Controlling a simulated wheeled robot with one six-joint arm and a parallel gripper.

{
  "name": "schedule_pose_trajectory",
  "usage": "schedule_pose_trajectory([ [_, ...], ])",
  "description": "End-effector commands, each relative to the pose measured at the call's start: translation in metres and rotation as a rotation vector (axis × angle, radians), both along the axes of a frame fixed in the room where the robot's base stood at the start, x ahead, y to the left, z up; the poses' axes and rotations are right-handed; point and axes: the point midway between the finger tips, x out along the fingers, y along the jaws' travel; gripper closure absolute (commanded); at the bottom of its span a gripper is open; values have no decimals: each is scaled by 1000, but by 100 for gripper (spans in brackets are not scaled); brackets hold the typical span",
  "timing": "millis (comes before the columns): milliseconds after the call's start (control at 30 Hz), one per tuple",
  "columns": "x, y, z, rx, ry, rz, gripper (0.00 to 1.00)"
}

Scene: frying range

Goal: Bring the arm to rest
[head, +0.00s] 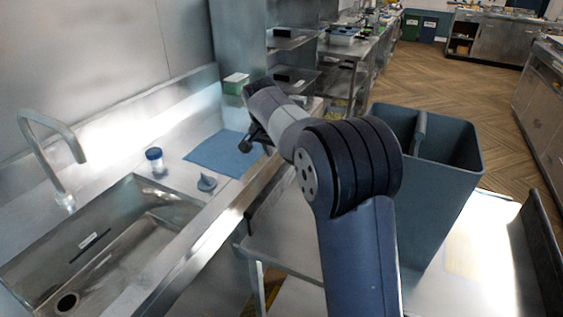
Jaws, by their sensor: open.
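My gripper (257,139) shows at the end of my arm, above the right part of the blue mat (212,153) on the steel counter. Its jaws are small and dark and partly hidden by my own wrist. They look open, and I see nothing held in them. My arm reaches up from the bottom of the picture and bends left over the counter's front edge.
A sink (130,235) with a tap (45,150) is at the left. A small blue-lidded jar (154,160) and a grey knob-like piece (206,182) stand near the mat. A tall grey bin (445,190) is right of my arm.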

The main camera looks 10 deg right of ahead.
Motion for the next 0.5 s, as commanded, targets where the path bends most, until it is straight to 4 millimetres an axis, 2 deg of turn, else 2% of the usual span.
schedule_pose_trajectory([
  [133,-3,2,10,0,-1,0,55],
  [500,-4,2,10,0,0,0,55],
])
